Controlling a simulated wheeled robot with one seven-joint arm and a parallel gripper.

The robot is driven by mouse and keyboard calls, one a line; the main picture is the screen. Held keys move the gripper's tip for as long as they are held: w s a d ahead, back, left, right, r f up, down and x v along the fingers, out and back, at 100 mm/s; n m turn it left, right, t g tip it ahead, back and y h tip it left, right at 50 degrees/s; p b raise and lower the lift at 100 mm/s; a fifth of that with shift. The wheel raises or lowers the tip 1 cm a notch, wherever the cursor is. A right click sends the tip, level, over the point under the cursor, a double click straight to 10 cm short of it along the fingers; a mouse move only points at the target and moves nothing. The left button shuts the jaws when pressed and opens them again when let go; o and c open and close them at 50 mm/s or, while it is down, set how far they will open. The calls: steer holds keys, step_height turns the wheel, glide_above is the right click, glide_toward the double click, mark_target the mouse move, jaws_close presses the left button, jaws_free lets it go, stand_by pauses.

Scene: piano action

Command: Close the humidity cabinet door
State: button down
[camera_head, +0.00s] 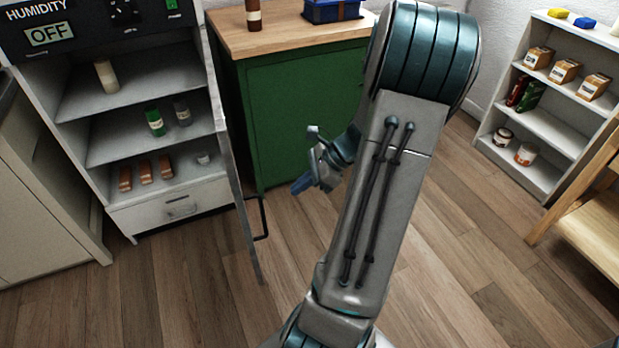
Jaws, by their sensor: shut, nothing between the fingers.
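The humidity cabinet (78,65) stands at the left with its front open. Its control panel reads HUMIDITY and OFF. Its door (228,165) is swung wide open and shows nearly edge-on at the cabinet's right side. A dark bar handle (261,217) is on the door's right face. My gripper (301,186) is shut and empty, to the right of the door and apart from it, a little above and right of the handle in the picture. My arm hides part of the gripper's surroundings.
Shelves inside hold several bottles and small blocks, with a drawer (180,208) below. A green cabinet (300,100) with a wooden top stands behind the door. A white shelf unit (545,125) and a wooden table (590,215) are at the right. The floor in front is clear.

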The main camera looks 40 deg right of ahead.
steer(key=w+a+f, duration=0.2)
steer(key=w+a, duration=0.1)
steer(key=a, duration=0.2)
steer(key=shift+w+a+f+b, duration=0.25)
steer(key=shift+w+f+b, duration=0.1)
steer(key=shift+b, duration=0.1)
